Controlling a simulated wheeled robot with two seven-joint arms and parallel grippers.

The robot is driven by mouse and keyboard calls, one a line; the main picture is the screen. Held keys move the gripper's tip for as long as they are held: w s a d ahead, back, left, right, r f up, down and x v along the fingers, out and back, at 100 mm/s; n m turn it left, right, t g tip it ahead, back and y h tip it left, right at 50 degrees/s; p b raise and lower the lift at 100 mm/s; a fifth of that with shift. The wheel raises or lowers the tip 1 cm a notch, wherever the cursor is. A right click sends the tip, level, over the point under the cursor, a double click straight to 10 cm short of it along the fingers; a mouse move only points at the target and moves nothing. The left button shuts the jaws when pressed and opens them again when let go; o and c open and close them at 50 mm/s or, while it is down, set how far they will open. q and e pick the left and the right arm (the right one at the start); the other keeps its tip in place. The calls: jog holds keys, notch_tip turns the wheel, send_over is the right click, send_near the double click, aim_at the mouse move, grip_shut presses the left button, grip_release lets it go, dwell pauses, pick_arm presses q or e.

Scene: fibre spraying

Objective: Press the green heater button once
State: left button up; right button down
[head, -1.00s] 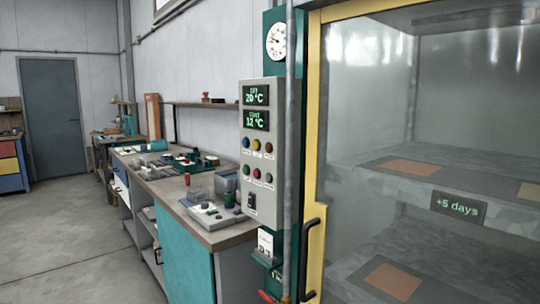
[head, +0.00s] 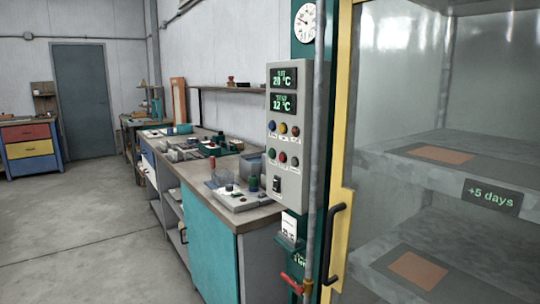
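A grey control panel (head: 287,135) is mounted on a dark green post beside the glass cabinet. Its two displays read 20 °C (head: 284,77) and 12 °C (head: 284,104). The lower row starts with a green button (head: 272,153) at left, followed by red and pale ones. A black switch (head: 277,184) sits near the panel's bottom. The button labels are too small to read. Neither of my grippers shows in the head view.
A yellow-framed glass cabinet (head: 341,130) with a black handle (head: 335,240) fills the right side. A workbench (head: 258,217) with several devices stands left of the panel. A red-handled valve (head: 291,283) sits below the panel. The floor (head: 90,240) at left is clear.

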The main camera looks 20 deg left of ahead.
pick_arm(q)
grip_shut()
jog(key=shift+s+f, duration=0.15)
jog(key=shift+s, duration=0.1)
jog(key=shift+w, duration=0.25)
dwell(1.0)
